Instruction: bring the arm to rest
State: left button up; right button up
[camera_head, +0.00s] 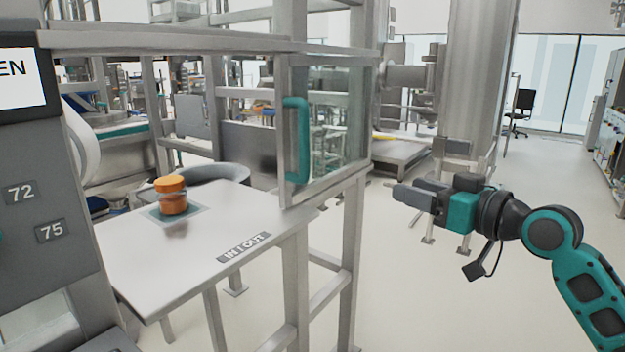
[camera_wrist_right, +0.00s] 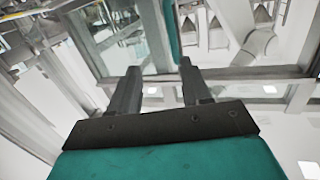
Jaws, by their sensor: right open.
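My right gripper (camera_head: 420,192) is at the right of the head view, held in free air to the right of the metal frame. Its fingers point left, apart from everything. In the right wrist view the two fingers of this gripper (camera_wrist_right: 157,85) are spread with nothing between them. My right arm comes in from the right edge, with teal and dark links. My left gripper does not show in either view.
A grey table (camera_head: 150,270) marked IN / OUT bears an orange container (camera_head: 172,197) on a square pad. A glass door (camera_head: 335,130) with a teal handle (camera_head: 296,140) stands above the table's right end. A thick steel column (camera_head: 480,80) is behind my gripper. Floor at lower middle is clear.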

jog(key=s+f+m+h+p, duration=0.1)
jog(key=s+f+m+h, duration=0.15)
jog(key=f, duration=0.85)
jog(key=s+f+m+h, duration=0.1)
jog(key=s+f+h, duration=0.15)
jog(key=f, duration=0.85)
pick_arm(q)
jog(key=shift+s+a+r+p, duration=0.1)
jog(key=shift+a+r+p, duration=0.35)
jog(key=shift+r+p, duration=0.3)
pick_arm(e)
jog(key=s+f+g+h, duration=0.1)
jog(key=s+f+h, duration=0.1)
jog(key=s+f, duration=0.6)
jog(key=s+f+m+g+h, duration=0.1)
jog(key=s+f+g, duration=0.1)
jog(key=s+f, duration=0.7)
jog(key=s, duration=0.4)
jog(key=shift+s+d+f+h, duration=0.15)
jog(key=shift+s+d+h, duration=0.05)
jog(key=shift+s+h, duration=0.2)
